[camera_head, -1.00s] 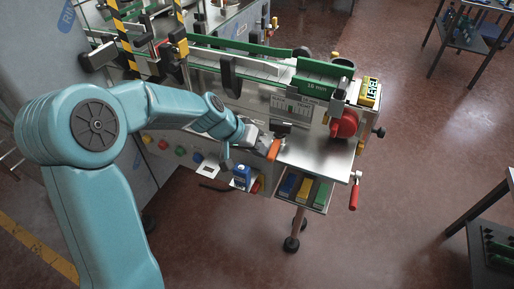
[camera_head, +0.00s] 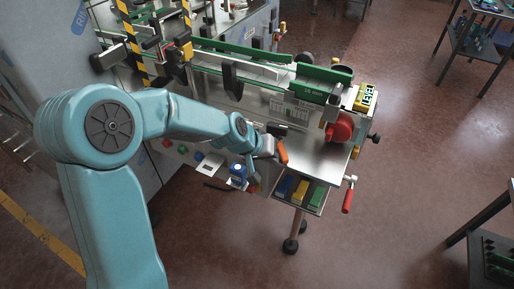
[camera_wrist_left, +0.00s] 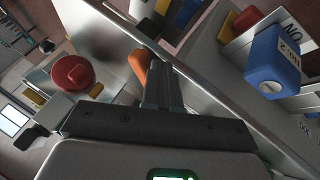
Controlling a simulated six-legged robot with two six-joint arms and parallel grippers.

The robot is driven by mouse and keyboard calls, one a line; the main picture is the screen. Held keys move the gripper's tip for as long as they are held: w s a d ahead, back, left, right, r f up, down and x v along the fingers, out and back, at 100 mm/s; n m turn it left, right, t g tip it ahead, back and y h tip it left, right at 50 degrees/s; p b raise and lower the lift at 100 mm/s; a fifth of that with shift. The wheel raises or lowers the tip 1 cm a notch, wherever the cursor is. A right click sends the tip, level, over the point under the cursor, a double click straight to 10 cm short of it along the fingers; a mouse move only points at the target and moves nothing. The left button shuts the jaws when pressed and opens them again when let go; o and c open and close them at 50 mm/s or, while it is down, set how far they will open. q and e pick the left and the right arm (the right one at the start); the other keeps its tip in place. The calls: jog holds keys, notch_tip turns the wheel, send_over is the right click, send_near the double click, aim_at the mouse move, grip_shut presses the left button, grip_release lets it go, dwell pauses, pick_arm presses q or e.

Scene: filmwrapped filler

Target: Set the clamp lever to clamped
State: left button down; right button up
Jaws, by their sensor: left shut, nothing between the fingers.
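The clamp lever has an orange handle (camera_head: 282,152) and sits at the near edge of the machine's metal top. In the head view the handle hangs down and slants slightly to the right. My left gripper (camera_head: 268,146) is shut and empty, just left of the handle. In the left wrist view the orange handle (camera_wrist_left: 140,64) shows beside and partly behind the shut fingers (camera_wrist_left: 160,82). I cannot tell whether they touch it. My right gripper is not in view.
A red knob (camera_head: 340,128) stands on the machine's right end, and a red-handled crank (camera_head: 348,199) hangs below. A blue padlock-like block (camera_head: 238,172) hangs below the left arm; it also shows in the left wrist view (camera_wrist_left: 272,62). Bins (camera_head: 300,190) sit under the top.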

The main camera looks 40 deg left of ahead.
pick_arm(q)
jog(key=shift+w+d, duration=0.25)
jog(key=shift+d, duration=0.3)
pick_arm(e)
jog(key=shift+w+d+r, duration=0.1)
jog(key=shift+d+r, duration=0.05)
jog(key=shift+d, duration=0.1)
pick_arm(q)
jog(key=shift+w+d, duration=0.1)
jog(key=shift+d, duration=0.1)
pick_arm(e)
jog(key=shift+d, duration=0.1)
pick_arm(q)
jog(key=shift+a, duration=0.1)
